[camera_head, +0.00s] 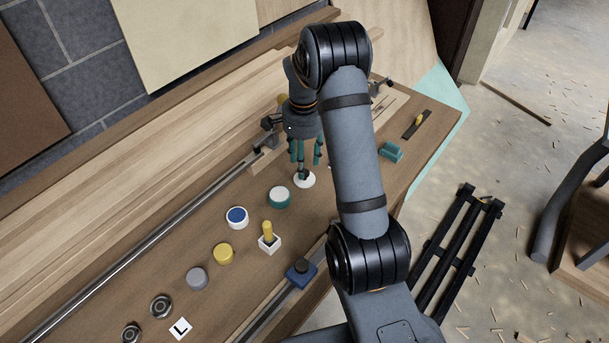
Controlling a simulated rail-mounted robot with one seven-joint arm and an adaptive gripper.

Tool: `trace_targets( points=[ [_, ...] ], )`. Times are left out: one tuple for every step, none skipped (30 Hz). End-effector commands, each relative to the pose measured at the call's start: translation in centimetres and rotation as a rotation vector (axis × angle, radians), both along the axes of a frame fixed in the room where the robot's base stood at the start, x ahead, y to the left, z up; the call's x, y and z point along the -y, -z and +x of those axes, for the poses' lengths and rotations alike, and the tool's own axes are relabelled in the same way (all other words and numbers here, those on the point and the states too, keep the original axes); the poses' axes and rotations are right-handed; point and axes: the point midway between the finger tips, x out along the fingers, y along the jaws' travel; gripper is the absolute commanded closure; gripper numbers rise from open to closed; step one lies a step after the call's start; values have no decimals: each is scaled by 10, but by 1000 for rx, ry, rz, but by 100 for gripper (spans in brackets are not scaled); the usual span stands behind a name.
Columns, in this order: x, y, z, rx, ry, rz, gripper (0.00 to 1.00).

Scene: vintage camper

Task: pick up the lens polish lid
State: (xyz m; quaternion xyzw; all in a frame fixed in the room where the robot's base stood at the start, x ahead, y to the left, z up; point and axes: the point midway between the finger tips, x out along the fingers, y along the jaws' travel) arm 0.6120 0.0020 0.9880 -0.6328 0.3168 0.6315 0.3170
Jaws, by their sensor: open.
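My gripper (305,158) points down over the workbench, its fingers apart. Just below the fingertips is a white round piece (305,181) with a small dark part on top. I cannot tell whether the fingers touch it. No label can be read, so I cannot tell which round piece is the lens polish lid. Toward the lower left lie a green round piece with a pale top (279,196), a blue disc with a white rim (237,217), a yellow round piece (223,254) and a grey one (197,278).
Two dark metal round pieces (161,306) and a white card marked L (180,328) lie at the lower left. A yellow peg on a white base (268,238) and a blue block (300,271) stand nearer. A metal rail (140,242) runs behind. A green block (391,151) lies right.

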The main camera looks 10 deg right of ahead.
Motion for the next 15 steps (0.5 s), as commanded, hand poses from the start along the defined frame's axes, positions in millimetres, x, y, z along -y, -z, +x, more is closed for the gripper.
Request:
trace_targets(
  points=[
    [2,5,0,-7,2,1,55],
    [2,8,1,-7,3,1,55],
    [3,14,1,-8,2,0,55],
    [4,19,2,-6,1,0,55],
    [3,24,2,-6,1,0,55],
    [3,29,2,-6,1,1,55],
    [3,32,2,-4,1,1,55],
    [3,35,3,-4,1,1,55],
    [3,37,3,-3,2,0,55],
    [3,38,3,-1,1,0,55],
    [3,39,3,-1,1,0,55],
    [3,40,3,0,1,0,55],
    [3,40,3,0,1,0,55],
    [3,40,4,0,1,0,55],
    [3,40,4,0,1,0,55]
  ],
)
